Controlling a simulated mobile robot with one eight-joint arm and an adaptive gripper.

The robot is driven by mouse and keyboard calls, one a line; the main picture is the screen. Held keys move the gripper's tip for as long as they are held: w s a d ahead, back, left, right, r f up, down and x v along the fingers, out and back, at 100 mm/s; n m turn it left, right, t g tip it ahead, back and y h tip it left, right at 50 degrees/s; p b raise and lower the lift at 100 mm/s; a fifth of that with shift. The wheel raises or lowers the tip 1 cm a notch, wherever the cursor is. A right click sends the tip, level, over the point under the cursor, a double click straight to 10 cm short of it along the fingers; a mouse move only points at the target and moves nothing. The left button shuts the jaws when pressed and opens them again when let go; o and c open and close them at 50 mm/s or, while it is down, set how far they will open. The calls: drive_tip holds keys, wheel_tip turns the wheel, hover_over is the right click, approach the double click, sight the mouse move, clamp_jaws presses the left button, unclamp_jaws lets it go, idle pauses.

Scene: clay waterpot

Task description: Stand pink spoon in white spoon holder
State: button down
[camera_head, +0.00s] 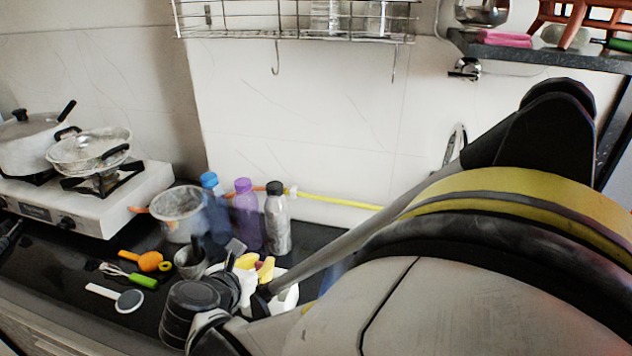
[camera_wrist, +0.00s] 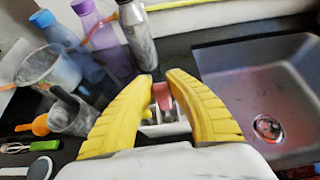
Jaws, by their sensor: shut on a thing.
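In the wrist view my gripper (camera_wrist: 163,80) has its two yellow fingers closed on the pink spoon (camera_wrist: 162,97), of which only a short pink piece shows between them. A white slotted thing, apparently the white spoon holder (camera_wrist: 172,128), lies below and behind the spoon, partly covered by the fingers and palm. I cannot tell whether the spoon touches it or is inside it. In the head view the yellow fingers of my gripper (camera_head: 257,268) are over the counter near the bottles, and the spoon is not clearly visible there.
A grey cup (camera_head: 190,263) with a utensil stands left of my gripper. A clear bucket (camera_head: 180,213), a blue bottle (camera_head: 214,205), a purple bottle (camera_head: 246,215) and a grey bottle (camera_head: 277,220) stand behind. A steel sink (camera_wrist: 270,100) is at right. An orange tool (camera_head: 142,259) lies left.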

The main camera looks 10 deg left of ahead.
drive_tip(key=c, duration=1.3)
unclamp_jaws()
drive_tip(key=v, duration=0.7)
drive_tip(key=shift+s+r, duration=0.2)
drive_tip(key=shift+s, duration=0.05)
